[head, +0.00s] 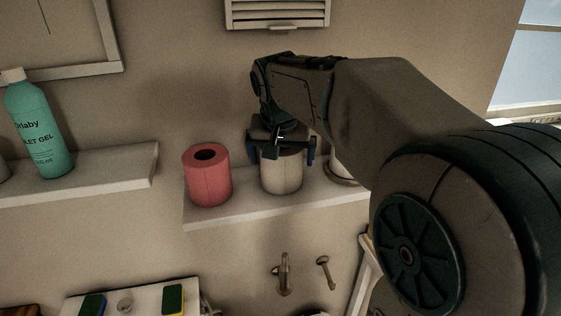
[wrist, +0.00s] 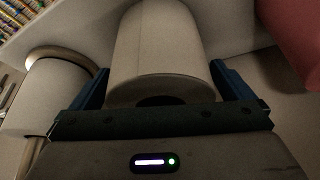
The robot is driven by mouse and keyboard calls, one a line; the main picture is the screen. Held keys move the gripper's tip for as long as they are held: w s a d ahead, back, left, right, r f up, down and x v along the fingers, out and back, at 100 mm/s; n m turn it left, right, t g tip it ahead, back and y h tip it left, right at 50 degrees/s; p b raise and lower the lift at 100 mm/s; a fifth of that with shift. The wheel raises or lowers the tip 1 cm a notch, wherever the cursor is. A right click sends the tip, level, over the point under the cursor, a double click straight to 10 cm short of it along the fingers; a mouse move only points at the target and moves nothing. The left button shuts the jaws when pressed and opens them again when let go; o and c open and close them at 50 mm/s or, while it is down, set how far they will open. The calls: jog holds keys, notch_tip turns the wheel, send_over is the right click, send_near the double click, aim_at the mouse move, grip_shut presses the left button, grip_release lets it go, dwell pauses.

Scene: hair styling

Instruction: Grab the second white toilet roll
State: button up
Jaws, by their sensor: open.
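A white toilet roll (head: 282,174) stands upright on the wall shelf, between the pink roll and another white roll. My gripper (head: 281,148) is open above and around its upper part. In the wrist view the gripper (wrist: 159,70) has one blue finger on each side of this roll (wrist: 160,40), with nothing clamped. Another white roll (head: 343,170) is at the right, mostly hidden behind my arm; it also shows at the left of the wrist view (wrist: 45,95), with a rounded rim beside it.
A pink roll (head: 207,178) stands close on the left of the shelf (head: 225,214). A second shelf (head: 115,170) holds a teal bottle (head: 42,130). A vent (head: 277,13) is on the wall above; hooks (head: 284,275) are below. A lower ledge holds sponges (head: 173,299).

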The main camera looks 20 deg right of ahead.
jog(key=c, duration=1)
